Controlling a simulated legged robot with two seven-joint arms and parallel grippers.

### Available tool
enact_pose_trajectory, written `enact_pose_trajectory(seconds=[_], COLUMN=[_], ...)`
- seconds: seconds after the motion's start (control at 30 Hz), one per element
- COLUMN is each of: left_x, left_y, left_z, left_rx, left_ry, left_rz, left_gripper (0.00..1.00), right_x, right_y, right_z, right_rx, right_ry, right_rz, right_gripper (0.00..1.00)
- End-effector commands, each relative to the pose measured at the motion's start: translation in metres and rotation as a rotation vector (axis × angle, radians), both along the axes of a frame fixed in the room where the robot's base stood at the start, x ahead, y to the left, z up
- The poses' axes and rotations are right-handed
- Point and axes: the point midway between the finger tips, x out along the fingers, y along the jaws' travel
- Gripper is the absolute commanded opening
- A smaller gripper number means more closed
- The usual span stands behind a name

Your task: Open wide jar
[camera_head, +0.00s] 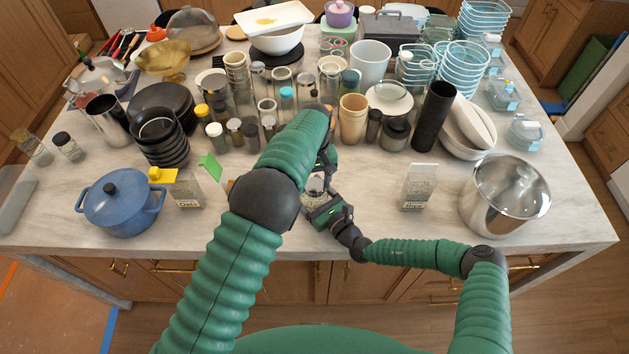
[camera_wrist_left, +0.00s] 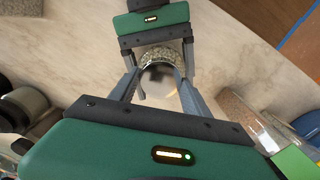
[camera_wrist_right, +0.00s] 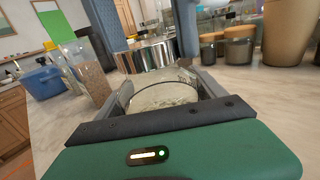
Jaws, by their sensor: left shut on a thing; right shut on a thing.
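The wide jar is clear glass with pale grainy contents and a shiny silver lid. In the head view, the jar (camera_head: 317,187) is near the island's front edge, partly hidden by my arms. My left gripper (camera_head: 325,165) comes from above. In the left wrist view, its fingers are shut on the lid (camera_wrist_left: 160,84), with the contents (camera_wrist_left: 158,54) showing beyond. My right gripper (camera_head: 322,205) is low at the front, shut on the jar body (camera_wrist_right: 165,93). The lid (camera_wrist_right: 146,55) sits above the body in the right wrist view; I cannot tell whether they touch.
Cups, jars and bowls crowd the back. The marble between the jar and right carton is clear.

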Motion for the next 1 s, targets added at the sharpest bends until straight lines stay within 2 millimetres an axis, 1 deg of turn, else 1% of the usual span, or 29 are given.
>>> enact_pose_trajectory(seconds=[0.37, 1.0], left_x=[0.0, 0.0], left_y=[0.0, 0.0], left_z=[0.001, 0.022], left_rx=[0.0, 0.0], left_ry=[0.0, 0.0], left_rz=[-0.001, -0.002], left_gripper=[0.07, 0.07], right_x=[0.0, 0.0], right_y=[0.0, 0.0], right_z=[0.0, 0.0], right_rx=[0.001, 0.001], right_ry=[-0.001, -0.001], right_rz=[-0.001, -0.001], right_gripper=[0.0, 0.0])
